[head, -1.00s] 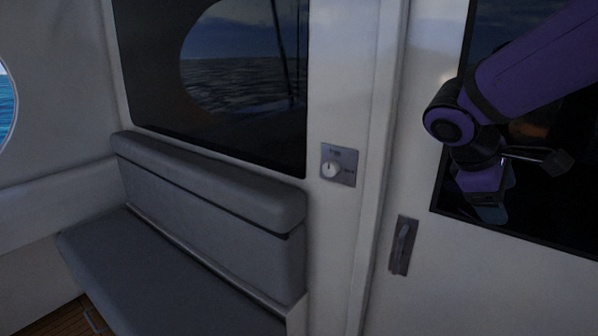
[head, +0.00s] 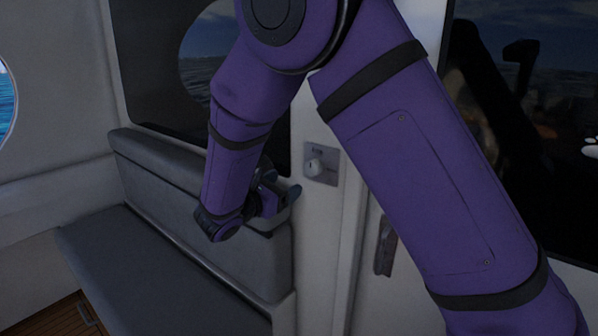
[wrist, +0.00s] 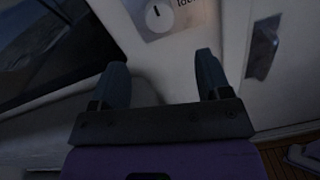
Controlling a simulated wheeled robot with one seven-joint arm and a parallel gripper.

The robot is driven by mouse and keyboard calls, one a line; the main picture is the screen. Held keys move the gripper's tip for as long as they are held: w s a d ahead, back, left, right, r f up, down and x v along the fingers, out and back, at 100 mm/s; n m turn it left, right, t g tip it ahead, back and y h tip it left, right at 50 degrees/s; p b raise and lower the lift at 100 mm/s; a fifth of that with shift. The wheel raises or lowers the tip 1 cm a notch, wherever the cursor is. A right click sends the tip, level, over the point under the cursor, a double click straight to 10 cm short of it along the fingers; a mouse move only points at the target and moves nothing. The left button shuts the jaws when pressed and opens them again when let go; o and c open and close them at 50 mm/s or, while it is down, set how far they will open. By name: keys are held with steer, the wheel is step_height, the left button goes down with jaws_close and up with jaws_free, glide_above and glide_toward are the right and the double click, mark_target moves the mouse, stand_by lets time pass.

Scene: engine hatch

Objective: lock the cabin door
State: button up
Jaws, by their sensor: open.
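The lock plate (head: 321,177) is a small metal square on the white post between the window and the door. Its round pale knob (head: 314,167) shows in the head view. In the wrist view the knob (wrist: 158,17) is at the top, beyond and between the fingertips, with part of a label beside it. My gripper (wrist: 162,75) is open and empty, its two dark fingers apart. In the head view my gripper (head: 292,194) is just left of and below the plate, partly hidden by my wrist. The door handle (head: 385,248) is a recessed grey plate, partly covered by my arm.
A grey cushioned bench (head: 150,270) with a backrest (head: 150,165) runs along the left, close behind my wrist. A dark window (head: 150,60) is above it. The door has a dark glass pane (head: 520,140) at right. My arm covers much of the middle.

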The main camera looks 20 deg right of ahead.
mark_target(310, 171)
steer(key=x, duration=1)
steer(key=shift+w+d, duration=0.2)
steer(key=c, duration=0.9)
